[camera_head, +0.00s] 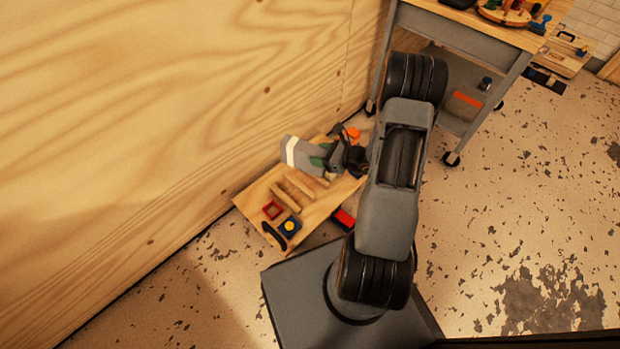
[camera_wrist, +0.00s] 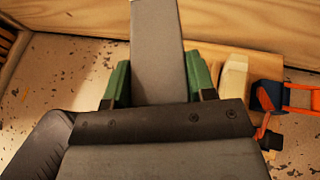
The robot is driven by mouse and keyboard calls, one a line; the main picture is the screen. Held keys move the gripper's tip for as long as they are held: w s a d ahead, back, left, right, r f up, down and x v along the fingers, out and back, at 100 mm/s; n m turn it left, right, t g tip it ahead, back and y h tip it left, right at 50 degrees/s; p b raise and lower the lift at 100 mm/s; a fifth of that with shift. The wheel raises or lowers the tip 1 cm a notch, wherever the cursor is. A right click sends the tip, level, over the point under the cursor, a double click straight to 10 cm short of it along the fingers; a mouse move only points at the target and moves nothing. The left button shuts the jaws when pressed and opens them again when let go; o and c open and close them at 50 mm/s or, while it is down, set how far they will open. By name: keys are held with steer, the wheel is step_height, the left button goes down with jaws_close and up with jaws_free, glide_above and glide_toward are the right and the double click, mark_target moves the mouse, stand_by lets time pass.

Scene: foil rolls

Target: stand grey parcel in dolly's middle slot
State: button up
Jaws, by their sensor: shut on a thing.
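The grey parcel (camera_head: 312,158), with a white band near its far end, is held by my gripper (camera_head: 328,158) over the back part of the wooden dolly (camera_head: 253,198). In the wrist view the parcel (camera_wrist: 157,40) is a flat grey slab between the green fingers of my gripper (camera_wrist: 157,88), which are shut on it. The dolly has light wooden bars (camera_head: 298,188) across its middle; one pale bar also shows in the wrist view (camera_wrist: 234,77). The parcel's lower edge and any contact with the dolly cannot be made out.
A plywood wall (camera_head: 150,120) stands close on the left. A wheeled workbench (camera_head: 462,36) stands behind. Floor at right is clear.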

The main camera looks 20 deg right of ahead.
steer(key=s+d+f+m+t+h+p, duration=0.2)
steer(key=s+d+f+m+h, duration=0.3)
steer(key=s+f, duration=0.5)
steer(key=shift+n+y, duration=0.4)
steer(key=shift+n, duration=0.2)
steer(key=shift+w+a+f+b, duration=0.3)
steer(key=shift+w+f+b, duration=1.15)
steer(key=shift+w+f, duration=0.95)
steer(key=shift+w+a+f+b, duration=0.3)
steer(key=shift+w+f+b, duration=1.1)
steer(key=shift+w+f, duration=0.95)
steer(key=shift+w+a+f+b, duration=0.3)
steer(key=shift+w+f+b, duration=1.15)
steer(key=shift+w+f, duration=0.9)
steer(key=shift+f, duration=0.1)
steer(key=shift+s+f, duration=0.1)
steer(key=shift+f, duration=0.05)
steer(key=o, duration=1.3)
steer(key=shift+c, duration=0.2)
